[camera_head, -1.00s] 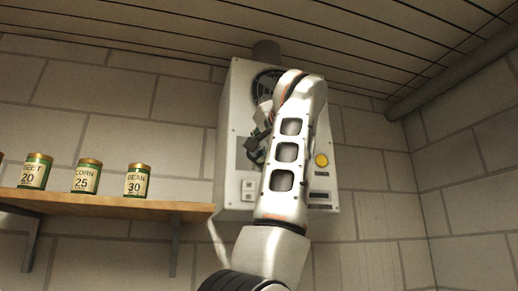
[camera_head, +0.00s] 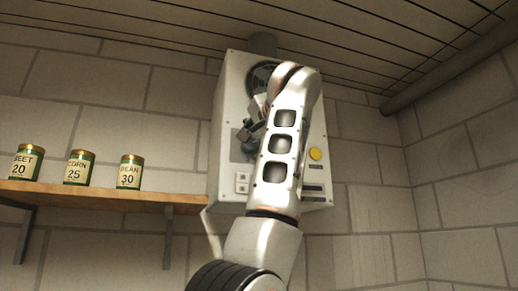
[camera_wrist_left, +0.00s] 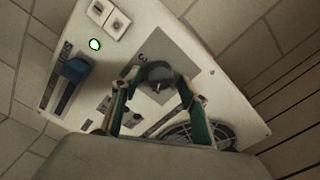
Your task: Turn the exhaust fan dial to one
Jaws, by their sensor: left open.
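The fan's control box (camera_head: 229,110) hangs on the wall in the head view, partly covered by my left arm. In the left wrist view, a dark round dial (camera_wrist_left: 157,74) with a pointer ridge sits on a grey plate (camera_wrist_left: 192,62). My left gripper (camera_wrist_left: 159,84) is open, with one finger on each side of the dial. I cannot tell whether the fingers touch it. In the head view the left gripper (camera_head: 249,135) is small and dark in front of the box, and the dial is hard to make out. My right gripper is not in view.
The fan grille (camera_wrist_left: 190,133) is near the dial. The box also has white switches (camera_wrist_left: 107,18), a lit green lamp (camera_wrist_left: 95,44), a blue slider handle (camera_wrist_left: 73,70) and a yellow button (camera_head: 315,154). A wooden shelf (camera_head: 100,197) with labelled cans stands left.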

